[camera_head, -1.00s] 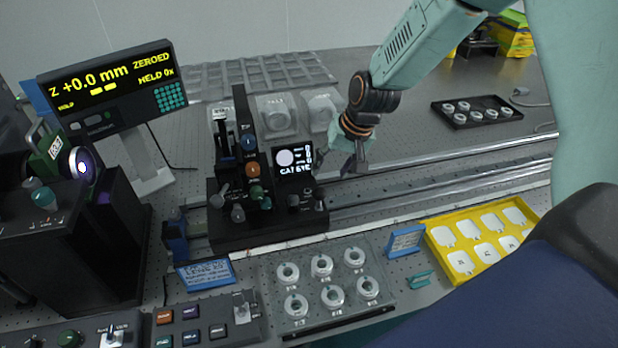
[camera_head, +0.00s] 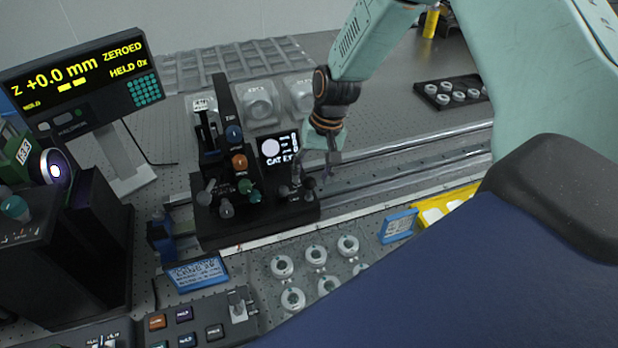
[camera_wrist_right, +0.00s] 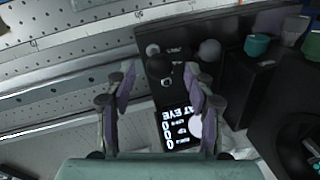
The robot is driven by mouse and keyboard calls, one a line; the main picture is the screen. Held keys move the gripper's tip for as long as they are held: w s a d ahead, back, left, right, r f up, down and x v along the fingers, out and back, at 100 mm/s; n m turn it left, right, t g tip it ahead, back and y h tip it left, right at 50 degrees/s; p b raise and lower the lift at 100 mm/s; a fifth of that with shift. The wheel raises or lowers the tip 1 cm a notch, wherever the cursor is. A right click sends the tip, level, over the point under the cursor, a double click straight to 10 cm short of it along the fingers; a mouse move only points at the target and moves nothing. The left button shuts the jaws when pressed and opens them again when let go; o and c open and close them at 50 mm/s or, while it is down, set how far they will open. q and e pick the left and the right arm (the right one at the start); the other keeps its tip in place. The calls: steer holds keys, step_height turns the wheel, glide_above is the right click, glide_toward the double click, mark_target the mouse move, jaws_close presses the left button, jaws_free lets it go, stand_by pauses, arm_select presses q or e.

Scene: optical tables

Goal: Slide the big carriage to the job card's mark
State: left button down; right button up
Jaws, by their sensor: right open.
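The big black carriage (camera_head: 255,222) sits on the long rails (camera_head: 410,158), near their left end. It bears several knobs, a tall black upright and a small lit screen (camera_head: 280,148) reading CAT EYE. My right gripper (camera_head: 326,178) is above the carriage's right end, pointing down. In the right wrist view the right gripper (camera_wrist_right: 155,95) is open, its two fingers apart, with a small dark knob (camera_wrist_right: 163,68) beyond and between them. Contact with the knob cannot be told. A blue-framed card (camera_head: 198,273) stands in front of the carriage; its writing is too small to read. My left gripper is not seen.
A display (camera_head: 80,80) reads Z +0.0 mm, ZEROED, HELD 0x. Several ring-shaped parts (camera_head: 316,254) sit in front of the carriage. Another blue card (camera_head: 398,226) and a yellow tray (camera_head: 450,203) stand to the right. The rails right of the carriage look clear.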

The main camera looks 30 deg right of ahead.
steer(key=shift+w+f, duration=0.25)
steer(key=shift+f, duration=0.95)
steer(key=shift+r, duration=0.1)
steer(key=shift+s+a, duration=0.1)
steer(key=shift+a, duration=0.05)
steer(key=shift+c, duration=0.6)
steer(key=c, duration=0.5)
jaws_close()
